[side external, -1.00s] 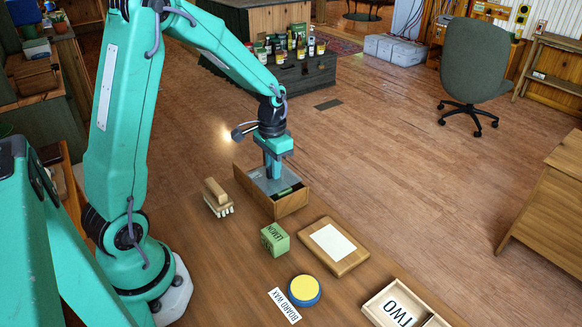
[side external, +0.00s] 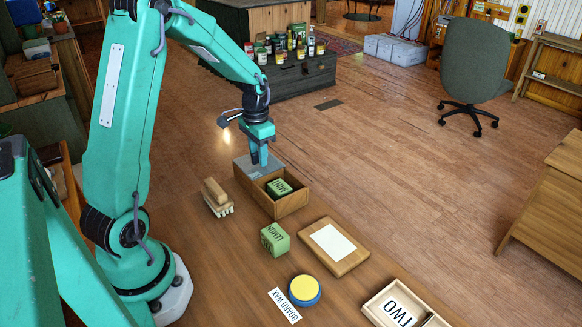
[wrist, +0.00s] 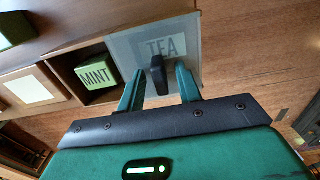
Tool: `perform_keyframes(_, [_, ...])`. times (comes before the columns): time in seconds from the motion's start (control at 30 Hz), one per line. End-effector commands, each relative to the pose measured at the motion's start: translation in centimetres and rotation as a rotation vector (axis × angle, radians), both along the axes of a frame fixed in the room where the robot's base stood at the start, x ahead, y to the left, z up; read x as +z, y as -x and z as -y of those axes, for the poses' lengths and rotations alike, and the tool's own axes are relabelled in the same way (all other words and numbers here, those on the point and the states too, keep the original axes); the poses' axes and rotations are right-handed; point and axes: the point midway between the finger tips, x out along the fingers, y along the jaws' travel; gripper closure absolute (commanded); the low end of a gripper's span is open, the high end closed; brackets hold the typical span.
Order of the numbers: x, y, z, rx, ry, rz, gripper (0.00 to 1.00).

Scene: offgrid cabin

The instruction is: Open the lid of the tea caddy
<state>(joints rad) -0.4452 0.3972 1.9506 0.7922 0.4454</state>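The tea caddy (side external: 291,204) is an open-topped wooden box on the wooden table. Its grey sliding lid (side external: 250,171), marked TEA in the wrist view (wrist: 185,66), covers only the far-left part of the box. A green MINT block (side external: 279,187) lies inside the uncovered part and also shows in the wrist view (wrist: 95,76). A dark knob (wrist: 158,76) stands on the lid. My gripper (side external: 259,162) is just above the lid. In the wrist view its open fingers (wrist: 158,84) straddle the knob, with visible gaps on both sides.
A brush (side external: 216,197) lies left of the caddy. A green LEMON block (side external: 274,239), a wooden board with a white panel (side external: 333,243), a blue-and-yellow wax tin (side external: 304,291) and an open tray marked TWO (side external: 376,308) stand nearer the camera.

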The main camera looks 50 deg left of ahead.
Motion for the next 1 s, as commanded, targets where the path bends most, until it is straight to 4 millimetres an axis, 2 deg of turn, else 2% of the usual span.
perform_keyframes(0.27, [0.6, 0.0, 0.0, 0.0, 0.0, 0.001, 0.65])
perform_keyframes(0.8, [6.8, -0.1, 0.0, 0.0, -0.001, 0.002, 0.65])
perform_keyframes(1.0, [7.8, 0.0, 0.0, 0.0, -0.001, 0.001, 0.65])
